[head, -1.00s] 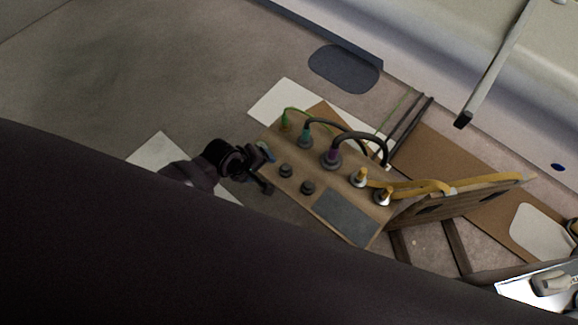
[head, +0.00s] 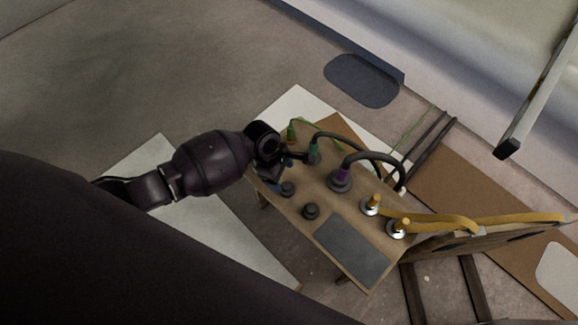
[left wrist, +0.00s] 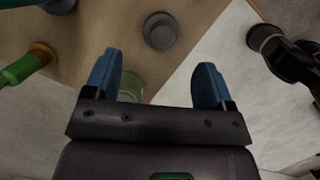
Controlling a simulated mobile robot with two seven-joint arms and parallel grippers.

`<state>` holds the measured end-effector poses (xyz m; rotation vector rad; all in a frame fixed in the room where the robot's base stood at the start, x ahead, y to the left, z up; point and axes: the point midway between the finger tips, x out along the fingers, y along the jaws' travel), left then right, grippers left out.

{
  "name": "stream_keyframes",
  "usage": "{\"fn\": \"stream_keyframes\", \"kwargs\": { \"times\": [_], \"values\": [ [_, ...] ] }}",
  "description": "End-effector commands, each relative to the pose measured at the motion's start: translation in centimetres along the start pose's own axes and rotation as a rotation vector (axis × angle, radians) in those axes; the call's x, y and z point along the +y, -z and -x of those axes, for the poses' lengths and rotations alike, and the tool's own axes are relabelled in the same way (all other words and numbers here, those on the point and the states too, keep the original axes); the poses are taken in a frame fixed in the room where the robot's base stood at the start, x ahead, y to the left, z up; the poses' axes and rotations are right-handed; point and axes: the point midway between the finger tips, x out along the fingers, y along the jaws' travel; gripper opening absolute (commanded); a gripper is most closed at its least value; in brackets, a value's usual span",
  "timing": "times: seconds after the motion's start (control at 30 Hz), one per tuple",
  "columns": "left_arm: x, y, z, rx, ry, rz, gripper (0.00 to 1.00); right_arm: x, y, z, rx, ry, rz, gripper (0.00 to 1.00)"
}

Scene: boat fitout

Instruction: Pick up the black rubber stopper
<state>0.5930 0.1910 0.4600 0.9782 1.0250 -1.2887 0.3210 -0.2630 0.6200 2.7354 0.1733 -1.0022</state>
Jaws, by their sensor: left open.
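Two dark round stopper-like pieces stand on the tan bench top (head: 290,215): one (head: 288,188) close to my left gripper, the other (head: 311,211) farther toward the dark panel. I cannot tell which is the black rubber stopper. My left gripper (head: 279,172) is over the bench's left end, partly hidden by its own wrist. In the left wrist view its blue fingers (left wrist: 155,85) are apart, and a dark grey round stopper (left wrist: 160,30) lies beyond their tips, not between them. A pale greenish cylinder (left wrist: 131,88) shows low between the fingers, partly hidden. My right gripper is not seen.
Green (head: 314,150) and purple (head: 341,178) plugs with black cables stand behind the stoppers. Yellow-cabled connectors (head: 398,228) are at the right. A dark flat panel (head: 352,250) lies at the front. A green plug (left wrist: 22,68) is left of the fingers.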

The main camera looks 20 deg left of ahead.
Motion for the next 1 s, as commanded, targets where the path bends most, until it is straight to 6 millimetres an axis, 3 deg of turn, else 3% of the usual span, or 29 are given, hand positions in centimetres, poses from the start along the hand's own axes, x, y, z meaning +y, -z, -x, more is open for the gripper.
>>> {"fn": "stream_keyframes", "kwargs": {
  "times": [0.03, 0.2, 0.37, 0.6, 0.97, 1.0],
  "values": [
    [-0.4, 0.3, -1.5, 0.002, 0.012, 0.002, 0.77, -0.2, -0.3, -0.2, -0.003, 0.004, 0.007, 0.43],
    [-0.2, 0.1, -2.4, 0.001, 0.004, 0.000, 0.77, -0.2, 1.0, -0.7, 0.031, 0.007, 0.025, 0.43],
    [-0.6, 0.1, -4.2, 0.001, 0.010, 0.000, 0.77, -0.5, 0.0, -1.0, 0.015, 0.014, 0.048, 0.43],
    [-0.6, 0.0, -6.9, 0.002, 0.008, 0.000, 0.77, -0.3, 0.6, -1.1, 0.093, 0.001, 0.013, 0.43],
    [-0.2, -0.2, -7.0, 0.001, -0.002, -0.001, 0.77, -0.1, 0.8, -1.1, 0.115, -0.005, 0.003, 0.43],
    [-0.2, -0.2, -7.0, 0.001, -0.002, -0.001, 0.72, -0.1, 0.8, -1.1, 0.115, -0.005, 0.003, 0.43]
  ]
}}
